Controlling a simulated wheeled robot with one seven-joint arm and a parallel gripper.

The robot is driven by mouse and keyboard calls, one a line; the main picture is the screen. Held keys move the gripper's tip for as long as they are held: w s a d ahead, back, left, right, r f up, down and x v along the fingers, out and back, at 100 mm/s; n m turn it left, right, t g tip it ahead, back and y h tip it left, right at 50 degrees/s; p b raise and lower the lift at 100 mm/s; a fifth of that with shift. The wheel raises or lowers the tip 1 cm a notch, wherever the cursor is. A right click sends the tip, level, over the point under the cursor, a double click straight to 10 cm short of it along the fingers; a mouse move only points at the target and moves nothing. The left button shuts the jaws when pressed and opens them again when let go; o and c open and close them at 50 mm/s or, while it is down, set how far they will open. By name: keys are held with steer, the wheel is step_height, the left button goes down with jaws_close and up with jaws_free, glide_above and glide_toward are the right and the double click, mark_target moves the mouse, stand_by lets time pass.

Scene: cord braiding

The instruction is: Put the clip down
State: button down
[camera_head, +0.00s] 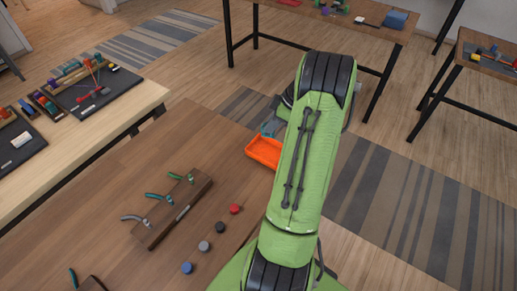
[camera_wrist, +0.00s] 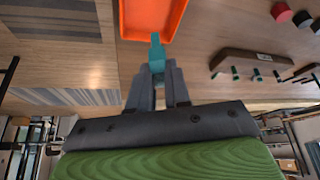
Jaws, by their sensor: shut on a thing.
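My gripper (camera_wrist: 157,88) is shut on a teal clip (camera_wrist: 156,52), which sticks out past the fingertips in the wrist view. The clip's tip is close to the rim of an orange tray (camera_wrist: 124,25); I cannot tell whether they touch. In the head view the orange tray (camera_head: 262,153) lies at the far edge of the brown table, partly hidden by my green arm. My gripper is mostly hidden behind the arm there.
A wooden block (camera_head: 180,212) holding several pliers stands on the brown table (camera_head: 110,190). Several round pieces, one of them red (camera_head: 235,208), lie in a row between block and arm. A lighter table (camera_head: 120,112) with a black board is at the left.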

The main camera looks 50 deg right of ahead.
steer(key=f, duration=0.3)
steer(key=f+b, duration=0.1)
steer(key=f, duration=0.5)
steer(key=shift+s+d, duration=0.15)
steer(key=shift+s, duration=0.15)
steer(key=c, duration=1.1)
jaws_free()
